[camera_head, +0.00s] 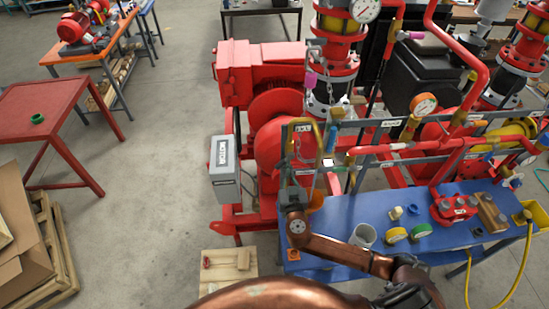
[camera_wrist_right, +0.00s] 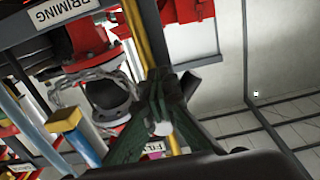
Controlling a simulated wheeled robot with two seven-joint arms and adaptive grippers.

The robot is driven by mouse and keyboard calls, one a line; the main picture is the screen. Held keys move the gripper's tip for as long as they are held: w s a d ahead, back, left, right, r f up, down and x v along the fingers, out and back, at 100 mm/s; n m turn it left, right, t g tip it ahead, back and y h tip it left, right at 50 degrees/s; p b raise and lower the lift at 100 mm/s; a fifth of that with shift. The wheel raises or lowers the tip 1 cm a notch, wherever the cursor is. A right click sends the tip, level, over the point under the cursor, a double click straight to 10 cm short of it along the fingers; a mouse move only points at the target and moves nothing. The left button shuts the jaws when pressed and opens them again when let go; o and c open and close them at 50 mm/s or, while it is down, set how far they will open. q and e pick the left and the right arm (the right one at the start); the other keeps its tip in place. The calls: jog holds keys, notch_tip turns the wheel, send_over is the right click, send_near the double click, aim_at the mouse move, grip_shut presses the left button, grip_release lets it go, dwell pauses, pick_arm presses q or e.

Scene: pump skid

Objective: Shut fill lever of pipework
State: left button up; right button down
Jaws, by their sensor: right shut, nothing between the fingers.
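The pipework (camera_head: 390,147) is a red pipe run on a grey frame above the blue bench. My right gripper (camera_head: 301,150) is shut and empty, raised at the left end of this pipework. In the right wrist view its dark fingers (camera_wrist_right: 165,92) meet in front of a yellow bar (camera_wrist_right: 136,30), and I cannot tell whether they touch it. A label reading "FILL" (camera_wrist_right: 154,148) is partly hidden behind the fingers. The fill lever itself is not clearly told apart, so its position cannot be read. My left gripper is not in view.
A grey box (camera_head: 223,165) and a red pump (camera_head: 277,125) stand left of the gripper. A "PRIMING" label (camera_wrist_right: 70,10) is at upper left in the wrist view.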

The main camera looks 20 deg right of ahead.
aim_at(276, 166)
jog(key=shift+w+a, duration=0.15)
jog(key=shift+a, duration=0.5)
jog(key=shift+w+a+r, duration=0.1)
jog(key=shift+a+r, duration=0.3)
jog(key=shift+a, duration=0.05)
jog(key=shift+w+a+r, duration=0.2)
jog(key=shift+a+r, duration=0.4)
jog(key=shift+w+a+r, duration=0.1)
jog(key=shift+a+r, duration=0.3)
jog(key=shift+r, duration=0.35)
jog(key=shift+f+b, duration=0.75)
jog(key=shift+b, duration=0.25)
jog(key=b+v, duration=0.1)
jog(key=v, duration=0.8)
